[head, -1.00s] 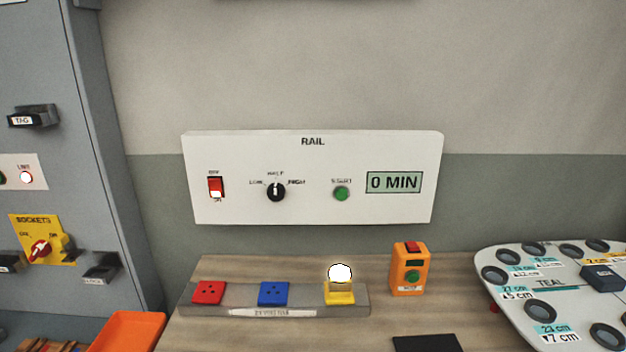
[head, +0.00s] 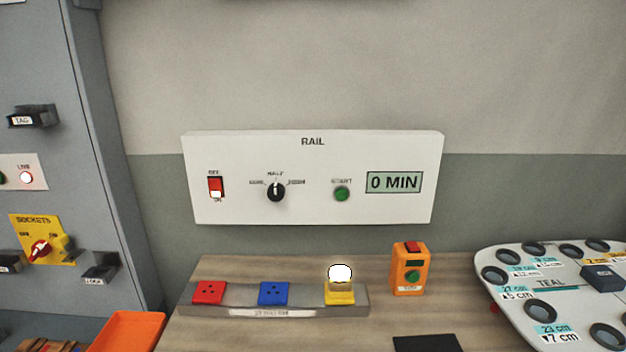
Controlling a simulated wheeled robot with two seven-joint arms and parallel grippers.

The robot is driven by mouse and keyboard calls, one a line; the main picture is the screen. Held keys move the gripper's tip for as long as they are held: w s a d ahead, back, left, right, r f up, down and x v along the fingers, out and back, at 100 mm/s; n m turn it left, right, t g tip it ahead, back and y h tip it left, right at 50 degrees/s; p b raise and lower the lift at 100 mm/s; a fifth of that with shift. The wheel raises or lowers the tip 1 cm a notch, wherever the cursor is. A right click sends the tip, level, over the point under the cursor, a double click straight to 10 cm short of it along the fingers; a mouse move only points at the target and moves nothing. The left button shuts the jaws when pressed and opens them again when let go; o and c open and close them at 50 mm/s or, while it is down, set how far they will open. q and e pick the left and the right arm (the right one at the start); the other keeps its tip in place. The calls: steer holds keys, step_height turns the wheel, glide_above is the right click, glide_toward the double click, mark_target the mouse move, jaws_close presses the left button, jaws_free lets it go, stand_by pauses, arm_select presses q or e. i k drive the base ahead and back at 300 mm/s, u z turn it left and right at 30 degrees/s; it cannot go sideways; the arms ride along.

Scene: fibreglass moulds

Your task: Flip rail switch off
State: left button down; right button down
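The rail panel (head: 313,213) is a white board on the wall, headed RAIL. Its red rocker switch (head: 215,187) is at the left, with OFF marked above and ON below. The lower end of the rocker shows a bright white part. To its right are a black knob (head: 276,192) pointing up, a green start button (head: 342,194) and a display (head: 394,182) reading 0 MIN. Neither of my grippers is in the head view. Nothing covers the switch.
A grey socket strip (head: 365,300) with red, blue and yellow sockets lies on the wooden bench (head: 220,335). A lit white lamp (head: 340,273) is at the yellow socket. An orange box (head: 409,270) stands right of it. A grey cabinet (head: 60,130) is at the left. A board with round holes (head: 520,297) is at the right.

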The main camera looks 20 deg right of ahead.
mark_target(215, 186)
steer(key=k, duration=0.65)
steer(key=z, duration=0.6)
steer(key=i, duration=0.95)
steer(key=z, duration=0.1)
